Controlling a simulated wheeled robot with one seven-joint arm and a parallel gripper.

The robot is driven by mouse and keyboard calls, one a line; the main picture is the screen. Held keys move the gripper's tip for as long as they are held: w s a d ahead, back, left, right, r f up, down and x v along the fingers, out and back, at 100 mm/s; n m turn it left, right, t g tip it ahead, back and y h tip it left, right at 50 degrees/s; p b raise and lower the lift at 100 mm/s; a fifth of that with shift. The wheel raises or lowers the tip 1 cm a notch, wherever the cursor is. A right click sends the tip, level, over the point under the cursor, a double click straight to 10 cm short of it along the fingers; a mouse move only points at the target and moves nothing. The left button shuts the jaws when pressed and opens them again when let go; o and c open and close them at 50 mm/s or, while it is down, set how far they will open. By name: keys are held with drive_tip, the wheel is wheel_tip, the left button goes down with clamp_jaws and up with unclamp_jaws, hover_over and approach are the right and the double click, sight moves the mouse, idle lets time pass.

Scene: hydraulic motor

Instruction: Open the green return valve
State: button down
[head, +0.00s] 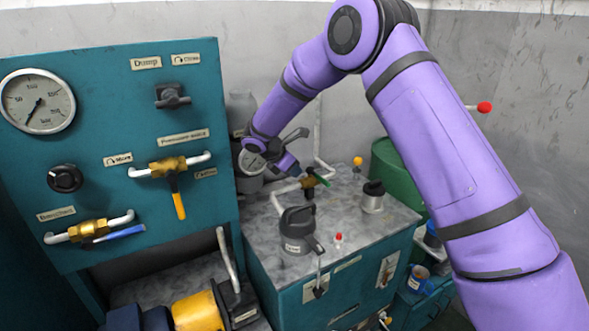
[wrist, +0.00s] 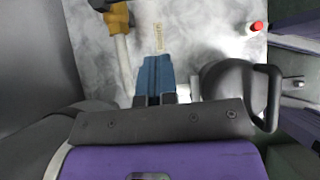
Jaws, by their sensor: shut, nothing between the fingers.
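The green return valve is a brass body (head: 307,182) with a small green handle (head: 322,178), set in a white pipe on top of the teal cabinet in the head view. In the wrist view its brass body (wrist: 118,18) shows at the top left; I cannot make out the green handle there. My gripper (wrist: 160,62) has blue fingers pressed together, with nothing between them. In the head view my gripper (head: 294,170) is just left of and behind the valve, partly hidden by my wrist. I cannot tell whether it touches the valve.
A dark pot-like part with a handle (head: 298,225) stands in front of the valve; it also shows right of my fingers in the wrist view (wrist: 232,82). A metal cap (head: 373,198) and a small red-topped part (head: 338,240) stand nearby. The teal gauge panel (head: 110,70) rises at left.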

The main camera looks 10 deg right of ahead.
sight(319, 178)
drive_tip(key=w+d+f, duration=0.2)
drive_tip(key=d+f, duration=0.4)
drive_tip(key=d, duration=0.1)
drive_tip(key=shift+w+d, duration=0.3)
drive_tip(key=shift+d, duration=0.05)
